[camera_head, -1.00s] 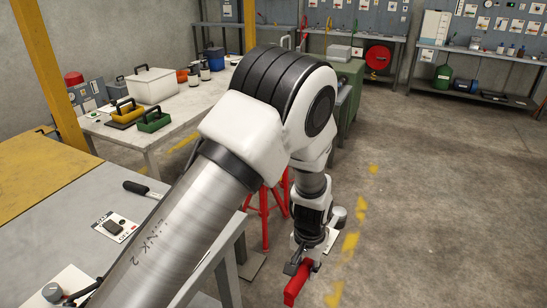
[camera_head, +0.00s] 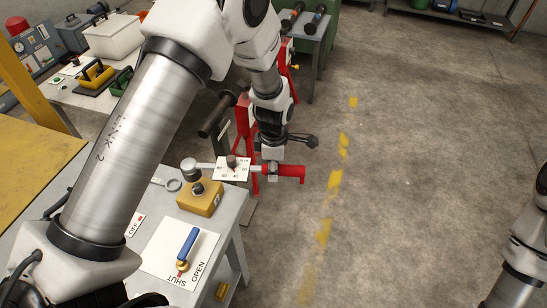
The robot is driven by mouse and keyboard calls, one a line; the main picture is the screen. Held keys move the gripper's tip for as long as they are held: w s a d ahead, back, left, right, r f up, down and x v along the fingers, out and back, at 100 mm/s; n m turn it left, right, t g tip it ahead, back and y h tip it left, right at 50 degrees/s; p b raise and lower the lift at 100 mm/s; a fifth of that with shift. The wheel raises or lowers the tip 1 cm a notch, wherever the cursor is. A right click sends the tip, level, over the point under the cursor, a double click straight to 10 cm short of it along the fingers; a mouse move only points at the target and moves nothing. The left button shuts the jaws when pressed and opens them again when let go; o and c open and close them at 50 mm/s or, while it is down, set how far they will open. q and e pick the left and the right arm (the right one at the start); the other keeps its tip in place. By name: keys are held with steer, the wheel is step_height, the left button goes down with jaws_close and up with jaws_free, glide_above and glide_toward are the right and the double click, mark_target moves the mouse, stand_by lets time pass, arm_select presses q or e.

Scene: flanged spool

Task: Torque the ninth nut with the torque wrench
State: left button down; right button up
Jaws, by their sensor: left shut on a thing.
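My left gripper (camera_head: 272,163) points down near the far right corner of the grey table and is shut on the torque wrench. The red handle (camera_head: 290,173) of the wrench sticks out to the right over the floor. A metal shaft appears to run left from the gripper, near a white dial card (camera_head: 232,168). A round grey part (camera_head: 190,165) lies at its left, and I cannot tell whether it belongs to the wrench. No nut can be made out. My right arm shows at the right edge; its gripper is outside the view.
A red stand (camera_head: 246,140) and a dark cylinder (camera_head: 217,116) are close behind the left gripper. On the grey table are a yellow box (camera_head: 200,197), a ring-ended tool (camera_head: 173,184) and a blue-handled valve (camera_head: 188,245). Open floor lies to the right.

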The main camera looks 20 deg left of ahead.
arm_select(q)
steer(key=shift+w+f+b, duration=0.1)
steer(key=shift+f+b, duration=0.7)
steer(key=shift+f, duration=0.15)
steer(key=shift+r, duration=0.2)
steer(key=shift+d, duration=0.15)
steer(key=shift+p, duration=0.4)
steer(key=shift+f, duration=0.25)
step_height(320, 180, down, 4)
steer(key=b, duration=0.3)
steer(key=shift+f, duration=0.2)
stand_by(0.4)
